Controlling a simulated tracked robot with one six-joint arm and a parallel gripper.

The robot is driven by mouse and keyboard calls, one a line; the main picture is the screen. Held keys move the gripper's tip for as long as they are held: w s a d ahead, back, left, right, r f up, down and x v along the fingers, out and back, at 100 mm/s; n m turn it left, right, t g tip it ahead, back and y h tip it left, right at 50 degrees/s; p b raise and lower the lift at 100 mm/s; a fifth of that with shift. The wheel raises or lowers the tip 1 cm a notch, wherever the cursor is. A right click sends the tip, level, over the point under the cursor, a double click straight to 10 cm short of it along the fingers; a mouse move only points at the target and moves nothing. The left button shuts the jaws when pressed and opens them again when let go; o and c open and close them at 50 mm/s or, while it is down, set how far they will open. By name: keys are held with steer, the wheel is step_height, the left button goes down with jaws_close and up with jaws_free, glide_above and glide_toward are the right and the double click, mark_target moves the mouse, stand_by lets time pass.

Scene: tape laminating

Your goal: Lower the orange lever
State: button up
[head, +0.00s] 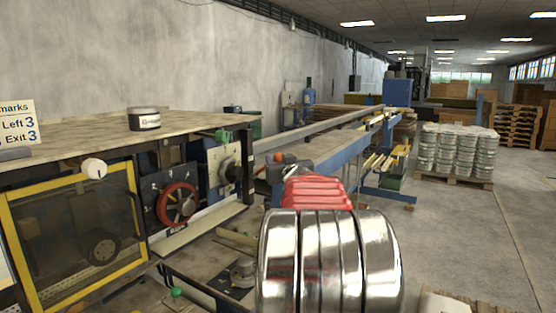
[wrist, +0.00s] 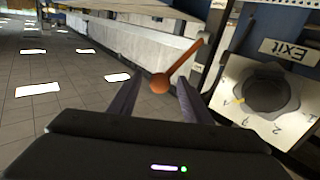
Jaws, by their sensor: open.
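The orange lever (wrist: 182,62) shows in the wrist view as a thin orange rod with a round orange knob (wrist: 160,84) at its lower end. The rod slants up and right to a pale pivot on the machine's side. My gripper (wrist: 159,90) is open, with one dark finger on each side of the knob in the picture. Whether a finger touches the knob, or how deep the knob sits between them, I cannot tell. In the head view a small orange spot (head: 279,157) shows beside the machine; the gripper's fingers cannot be made out there.
A dial (wrist: 270,92) with an Exit label (wrist: 289,50) is right of the lever in the wrist view. The head view shows a machine bench (head: 75,148) with a red handwheel (head: 177,203) and a long blue-framed conveyor (head: 335,163). Stacked tins (head: 457,152) stand farther right; open floor surrounds them.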

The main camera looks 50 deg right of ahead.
steer(key=shift+x, duration=1.1)
jaws_close()
